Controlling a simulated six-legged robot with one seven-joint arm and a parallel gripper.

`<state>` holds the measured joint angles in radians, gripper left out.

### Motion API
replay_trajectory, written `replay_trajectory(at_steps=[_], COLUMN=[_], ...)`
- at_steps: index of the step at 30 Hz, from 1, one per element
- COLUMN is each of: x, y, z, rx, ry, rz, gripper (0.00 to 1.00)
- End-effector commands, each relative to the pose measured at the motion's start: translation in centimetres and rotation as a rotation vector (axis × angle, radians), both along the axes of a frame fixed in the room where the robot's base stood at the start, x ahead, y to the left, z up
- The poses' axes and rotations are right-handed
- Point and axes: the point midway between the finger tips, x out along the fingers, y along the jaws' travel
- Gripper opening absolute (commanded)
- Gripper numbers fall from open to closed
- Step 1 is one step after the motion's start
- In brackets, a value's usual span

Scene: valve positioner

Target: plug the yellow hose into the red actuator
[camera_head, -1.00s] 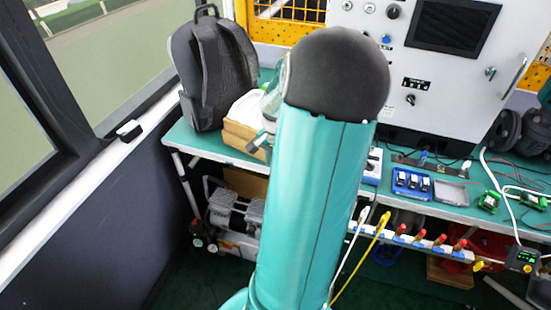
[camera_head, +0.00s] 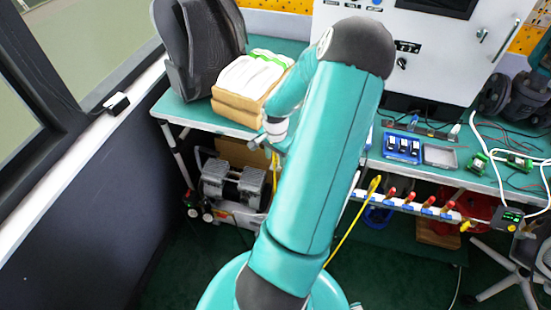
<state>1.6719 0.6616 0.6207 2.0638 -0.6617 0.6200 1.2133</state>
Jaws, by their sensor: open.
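A yellow hose (camera_head: 347,232) has its yellow end (camera_head: 375,184) at the left part of a white rail under the bench's front edge. The hose runs down and left until my arm hides it. I cannot make out an actuator that is clearly the red one. My gripper (camera_head: 257,141) is small and partly hidden behind my arm, near the bench's front edge at left. It is open, apart from the yellow end and left of it. A thin yellow strip (camera_head: 275,170) hangs just below it; I cannot tell what it belongs to.
The rail (camera_head: 400,201) carries several red-tipped fittings (camera_head: 428,202). A compressor (camera_head: 232,183) is below. A white control cabinet (camera_head: 430,60) stands behind. A chair base (camera_head: 505,265) is at right.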

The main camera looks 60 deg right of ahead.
Motion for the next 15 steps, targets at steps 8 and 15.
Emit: replay_trajectory(at_steps=[8,15], x=[0.00,-0.01], y=[0.01,0.00], z=[-1.52,-1.49], rx=[0.000,0.000], ry=[0.000,0.000], rz=[0.000,0.000], gripper=[0.44,0.32])
